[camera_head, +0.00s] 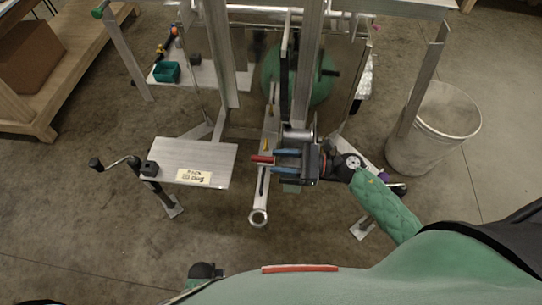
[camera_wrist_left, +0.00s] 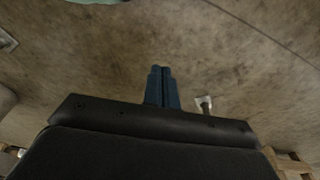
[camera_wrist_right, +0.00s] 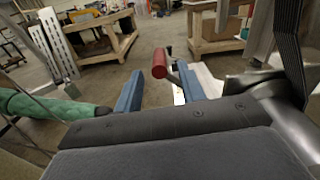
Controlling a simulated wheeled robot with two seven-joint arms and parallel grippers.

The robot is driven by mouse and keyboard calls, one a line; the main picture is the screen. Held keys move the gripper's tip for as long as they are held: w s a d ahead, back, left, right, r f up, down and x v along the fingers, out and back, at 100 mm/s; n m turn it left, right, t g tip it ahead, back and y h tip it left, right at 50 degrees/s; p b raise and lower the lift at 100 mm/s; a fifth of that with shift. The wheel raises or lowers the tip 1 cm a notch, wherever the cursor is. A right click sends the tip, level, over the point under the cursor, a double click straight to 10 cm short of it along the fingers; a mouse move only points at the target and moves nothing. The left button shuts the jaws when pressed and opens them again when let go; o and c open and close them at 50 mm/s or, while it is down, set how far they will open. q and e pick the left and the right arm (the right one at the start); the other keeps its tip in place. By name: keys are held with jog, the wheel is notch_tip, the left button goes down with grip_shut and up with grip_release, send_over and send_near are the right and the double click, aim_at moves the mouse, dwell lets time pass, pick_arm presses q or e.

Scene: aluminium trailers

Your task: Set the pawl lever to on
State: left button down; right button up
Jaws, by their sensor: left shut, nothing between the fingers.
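A lever with a red grip (camera_head: 262,159), which looks like the pawl lever, sits on the winch at the trailer's tongue (camera_head: 259,195). Its red grip also shows in the right wrist view (camera_wrist_right: 159,63). My right gripper (camera_head: 276,161) comes in from the right with its blue fingers apart, one on each side of the grip's line. The grip lies just ahead of the fingertips; I cannot tell if they touch it. No on marking is legible. My left gripper (camera_wrist_left: 161,69) is shut and empty above bare floor, away from the lever.
A metal winch drum (camera_head: 298,135) and upright posts stand close to my right gripper. A labelled aluminium plate (camera_head: 190,160) and a crank handle (camera_head: 112,164) are to the left. A metal bin (camera_head: 432,130) stands at right. The floor in front of the tongue is clear.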

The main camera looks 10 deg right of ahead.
pick_arm(q)
jog(key=shift+s+a+f+p, duration=0.15)
jog(key=shift+a+f+p, duration=0.1)
jog(key=shift+f, duration=0.65)
jog(key=shift+s+a+f+p, duration=0.15)
jog(key=shift+f+p, duration=0.1)
jog(key=shift+f, duration=0.6)
pick_arm(e)
jog(key=shift+x, duration=1.45)
pick_arm(q)
jog(key=shift+w, duration=0.1)
pick_arm(e)
grip_shut()
